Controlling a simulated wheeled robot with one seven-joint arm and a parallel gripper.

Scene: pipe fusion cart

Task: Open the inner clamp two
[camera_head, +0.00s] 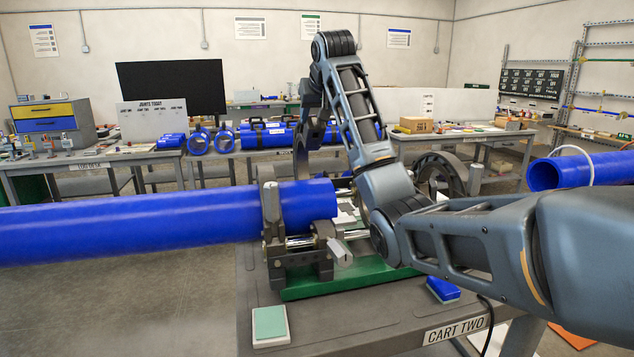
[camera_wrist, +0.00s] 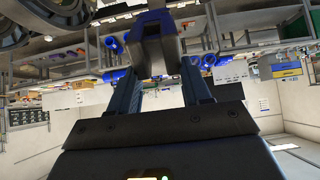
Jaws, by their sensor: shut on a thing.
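The fusion machine sits on its green base (camera_head: 345,283) on the cart. An upright grey clamp (camera_head: 270,215) at its left end stands around a long blue pipe (camera_head: 140,222). A rounded grey clamp (camera_head: 440,170) shows on the right, partly behind my arm. My forearm bends over the machine and hides much of its middle, so I cannot tell which clamp is inner clamp two. In the wrist view my gripper (camera_wrist: 163,72) is shut on a grey block-like part (camera_wrist: 157,48) with blue at its far end. I cannot tell what it joins.
A green-topped pad (camera_head: 270,325) and a blue block (camera_head: 443,290) lie on the cart top. A workbench with blue pipe pieces (camera_head: 265,137) is behind.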

